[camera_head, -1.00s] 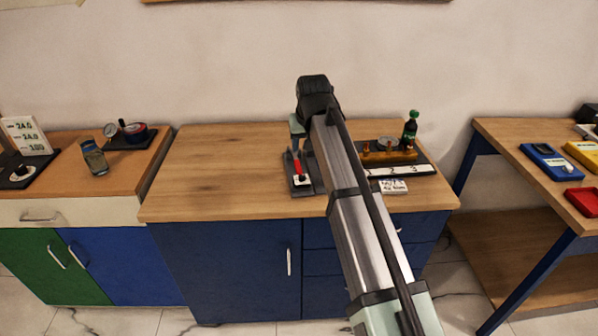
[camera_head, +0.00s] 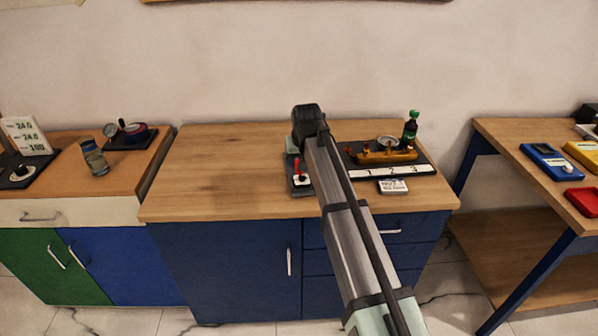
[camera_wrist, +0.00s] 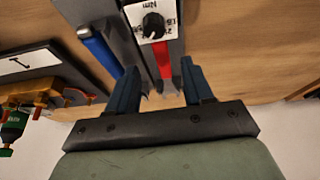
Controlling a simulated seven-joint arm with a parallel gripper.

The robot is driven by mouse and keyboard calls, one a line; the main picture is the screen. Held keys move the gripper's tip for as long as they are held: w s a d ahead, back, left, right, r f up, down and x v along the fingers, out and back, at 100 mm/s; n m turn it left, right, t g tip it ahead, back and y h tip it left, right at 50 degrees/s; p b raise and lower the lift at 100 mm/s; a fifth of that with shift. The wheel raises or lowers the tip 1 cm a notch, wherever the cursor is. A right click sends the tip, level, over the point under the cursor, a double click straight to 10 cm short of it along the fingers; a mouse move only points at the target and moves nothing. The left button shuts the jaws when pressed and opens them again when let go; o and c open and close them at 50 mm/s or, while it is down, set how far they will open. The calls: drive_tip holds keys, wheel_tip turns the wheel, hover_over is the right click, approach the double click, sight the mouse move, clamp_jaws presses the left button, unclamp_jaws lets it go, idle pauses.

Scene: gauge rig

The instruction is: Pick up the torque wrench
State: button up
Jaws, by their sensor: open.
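On the workbench, a dark stand (camera_head: 302,192) carries a white plate with a black knob and a red handle (camera_head: 298,167). In the wrist view the plate (camera_wrist: 171,32) reads "Nm", and the red handle (camera_wrist: 163,62) points toward my gripper. A blue-handled rod (camera_wrist: 101,46) lies beside the stand, left of it there; the arm hides it in the head view. No label tells which of the two handles is the torque wrench. My gripper (camera_wrist: 160,70) is open, its fingers either side of the red handle's line; contact cannot be told.
Right of the stand are a brass manifold (camera_head: 385,156) with a gauge, a numbered strip (camera_head: 392,171), a small label card (camera_head: 393,186) and a green-capped dark bottle (camera_head: 410,129). The bench's left half (camera_head: 220,170) is clear. Side tables with other items flank it.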

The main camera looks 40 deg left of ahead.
sight(297, 164)
drive_tip(key=x, duration=0.4)
drive_tip(key=shift+a, duration=0.2)
drive_tip(key=shift+c, duration=0.2)
clamp_jaws()
